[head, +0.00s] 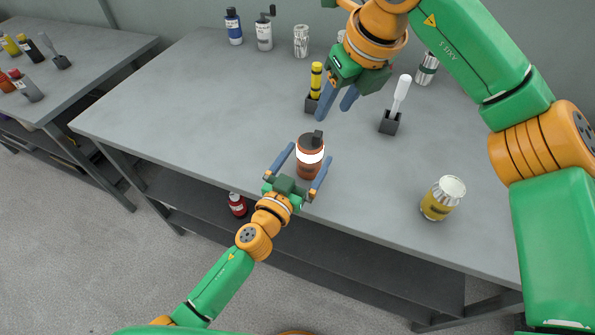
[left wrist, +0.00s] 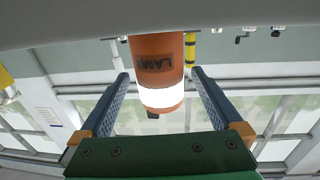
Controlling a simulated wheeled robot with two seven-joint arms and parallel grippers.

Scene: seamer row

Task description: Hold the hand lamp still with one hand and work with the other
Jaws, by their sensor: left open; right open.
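The hand lamp (head: 310,160), an orange-brown cylinder with a bright white band and a dark top, stands upright near the front edge of the grey table. My right gripper (head: 334,113) is open and empty above the table, behind the lamp, close to a yellow-handled tool (head: 316,80) in a dark holder.
A white-handled tool (head: 401,95) stands in a dark block right of my right gripper. A yellow-labelled jar (head: 442,198) is at the front right. Bottles and cans, including a blue bottle (head: 233,27), line the back. A red bottle (head: 237,204) is on the lower shelf. The table's left part is clear.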

